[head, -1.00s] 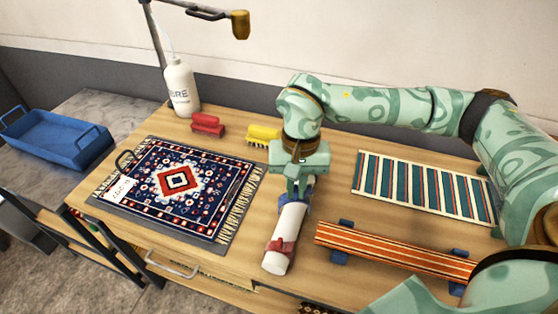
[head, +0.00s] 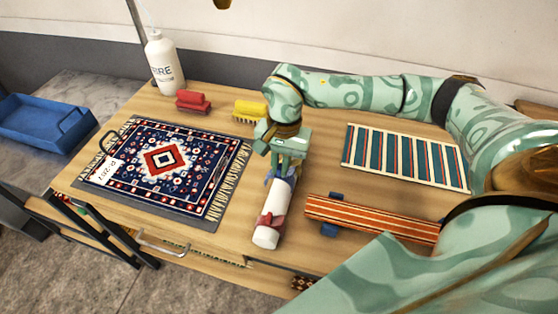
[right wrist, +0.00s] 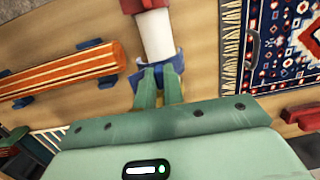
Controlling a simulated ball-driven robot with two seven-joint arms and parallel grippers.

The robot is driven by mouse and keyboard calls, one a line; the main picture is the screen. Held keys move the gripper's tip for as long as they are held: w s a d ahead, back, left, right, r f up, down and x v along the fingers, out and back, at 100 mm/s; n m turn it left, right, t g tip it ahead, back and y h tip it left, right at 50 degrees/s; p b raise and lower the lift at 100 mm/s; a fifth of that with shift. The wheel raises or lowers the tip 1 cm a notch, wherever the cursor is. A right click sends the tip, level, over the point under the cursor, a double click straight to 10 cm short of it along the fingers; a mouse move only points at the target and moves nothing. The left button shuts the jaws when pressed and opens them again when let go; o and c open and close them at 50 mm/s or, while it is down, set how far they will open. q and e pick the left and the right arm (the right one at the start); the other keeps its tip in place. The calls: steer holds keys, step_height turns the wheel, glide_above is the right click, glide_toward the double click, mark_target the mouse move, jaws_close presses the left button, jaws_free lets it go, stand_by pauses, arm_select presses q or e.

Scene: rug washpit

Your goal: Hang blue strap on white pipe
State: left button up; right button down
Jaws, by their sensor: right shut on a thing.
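The white pipe (head: 267,236) lies on the wooden table, running toward the table's front edge. A red strap (head: 271,221) is around its near part. The blue strap (right wrist: 178,62) is at the pipe's other end in the right wrist view, at my fingertips. My right gripper (head: 283,172) is over that end, pointing down, and is shut on the blue strap. The fingers (right wrist: 159,85) hide part of the strap, so I cannot tell how fully it wraps the pipe. My left gripper is not in view.
A patterned rug (head: 163,160) on a grey mat lies left of the pipe. An orange striped strip (head: 370,218) on blue supports and a striped rug (head: 405,157) lie to the right. Red (head: 192,102) and yellow (head: 250,110) brushes and a white bottle (head: 163,65) stand behind.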

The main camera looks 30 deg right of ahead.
step_height(320, 180, down, 4)
steer(key=shift+r+b, duration=0.2)
steer(key=shift+b, duration=0.6)
steer(key=shift+f+b, duration=0.85)
steer(key=shift+f, duration=0.8)
steer(key=c, duration=1.4)
jaws_free()
steer(key=shift+c, duration=0.2)
step_height(320, 180, up, 16)
steer(key=w+d+p, duration=0.1)
steer(key=d+p, duration=0.1)
